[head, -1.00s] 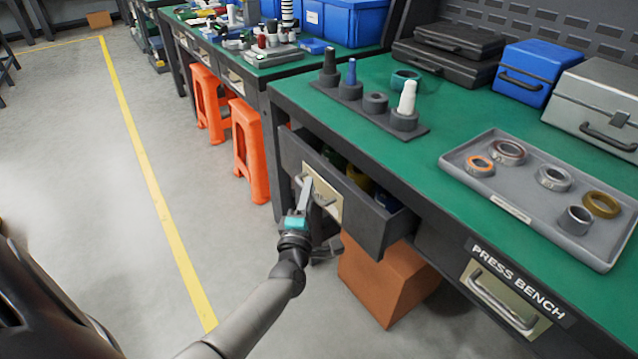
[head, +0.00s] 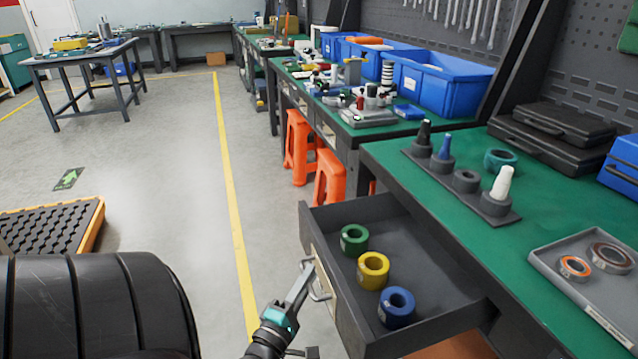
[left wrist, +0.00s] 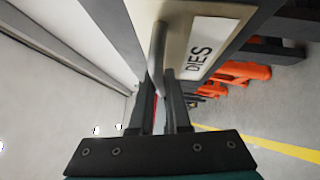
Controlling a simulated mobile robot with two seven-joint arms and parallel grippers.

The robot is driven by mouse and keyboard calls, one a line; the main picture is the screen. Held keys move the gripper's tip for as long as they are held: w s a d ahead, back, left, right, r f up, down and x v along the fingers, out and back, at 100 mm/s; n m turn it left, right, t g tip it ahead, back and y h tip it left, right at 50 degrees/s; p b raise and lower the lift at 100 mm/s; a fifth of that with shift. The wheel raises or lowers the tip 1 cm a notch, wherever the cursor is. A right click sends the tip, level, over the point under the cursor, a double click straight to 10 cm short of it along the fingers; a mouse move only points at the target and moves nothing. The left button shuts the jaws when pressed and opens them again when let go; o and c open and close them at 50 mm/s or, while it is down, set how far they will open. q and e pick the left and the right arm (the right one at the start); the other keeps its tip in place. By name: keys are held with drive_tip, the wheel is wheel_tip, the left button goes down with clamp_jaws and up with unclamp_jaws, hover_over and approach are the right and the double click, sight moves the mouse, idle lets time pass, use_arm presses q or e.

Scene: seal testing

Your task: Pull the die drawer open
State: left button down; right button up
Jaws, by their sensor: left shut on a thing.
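The die drawer (head: 447,289) is pulled well out from under the green-topped bench in the head view. A green die (head: 354,239), a yellow die (head: 373,271) and a blue die (head: 397,307) lie inside it. My left gripper (head: 308,275) is at the drawer's front, shut on the metal handle (head: 320,281). In the left wrist view the handle (left wrist: 157,55) runs between the fingers (left wrist: 160,110), beside a label (left wrist: 205,48) reading DIES. My right gripper is not in view.
On the bench top (head: 420,205) stand a dark rack (head: 460,185) with several tools and a grey tray (head: 590,275) with rings. Orange stools (head: 328,178) stand beyond the drawer. The floor (head: 160,190) to the left is mostly clear.

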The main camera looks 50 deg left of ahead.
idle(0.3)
use_arm(q)
drive_tip(key=c, duration=0.9)
unclamp_jaws()
drive_tip(key=shift+s, duration=0.1)
drive_tip(key=p+v, duration=0.2)
drive_tip(key=v, duration=1.3)
drive_tip(key=shift+s+d, duration=0.1)
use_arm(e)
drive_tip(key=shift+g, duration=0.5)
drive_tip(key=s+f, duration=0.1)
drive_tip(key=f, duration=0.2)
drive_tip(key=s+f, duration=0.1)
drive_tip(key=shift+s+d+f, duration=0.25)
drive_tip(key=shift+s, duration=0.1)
